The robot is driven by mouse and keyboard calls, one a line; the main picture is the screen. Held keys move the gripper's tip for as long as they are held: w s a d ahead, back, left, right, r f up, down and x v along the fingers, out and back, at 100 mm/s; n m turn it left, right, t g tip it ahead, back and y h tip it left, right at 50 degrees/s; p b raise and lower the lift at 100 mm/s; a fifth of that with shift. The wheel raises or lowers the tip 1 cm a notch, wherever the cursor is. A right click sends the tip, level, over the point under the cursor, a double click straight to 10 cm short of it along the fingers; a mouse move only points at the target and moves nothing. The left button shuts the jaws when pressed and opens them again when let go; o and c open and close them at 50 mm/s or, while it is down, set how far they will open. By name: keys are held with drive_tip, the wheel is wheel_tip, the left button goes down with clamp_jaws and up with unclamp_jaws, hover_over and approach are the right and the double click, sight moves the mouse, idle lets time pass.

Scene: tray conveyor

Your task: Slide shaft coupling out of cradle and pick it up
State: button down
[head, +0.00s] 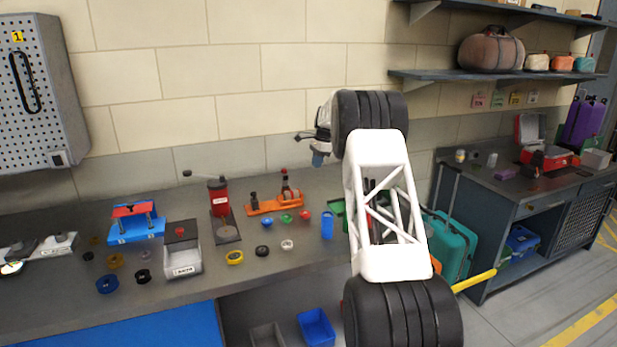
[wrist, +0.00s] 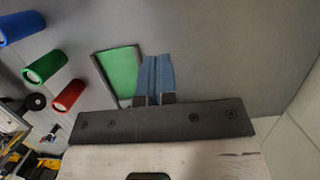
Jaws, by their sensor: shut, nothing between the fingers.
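My gripper (head: 318,160) is raised above the bench, left of my arm in the head view. In the wrist view its two blue-grey fingers (wrist: 157,75) are together, with nothing held. I cannot tell for sure which piece is the shaft coupling or the cradle. A blue cylinder (head: 327,225), a red one (head: 305,216) and a green one (head: 286,218) stand on the bench below my gripper. In the wrist view the blue (wrist: 18,26), green (wrist: 46,66) and red (wrist: 69,94) cylinders are at the left, apart from the fingers.
A green, dark-rimmed piece (wrist: 120,70) lies behind the fingers in the wrist view. An orange rack (head: 272,206), a red-topped press (head: 218,200), a blue fixture (head: 136,232) and a grey bin (head: 184,262) stand on the bench. Several coloured rings lie in front.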

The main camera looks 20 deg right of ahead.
sight(293, 192)
drive_tip(key=x, duration=0.9)
drive_tip(key=shift+f, duration=0.1)
drive_tip(key=a, duration=0.2)
drive_tip(key=shift+a+f, duration=0.3)
drive_tip(key=shift+a, duration=0.8)
drive_tip(key=shift+a, duration=0.1)
drive_tip(key=shift+a, duration=1.85)
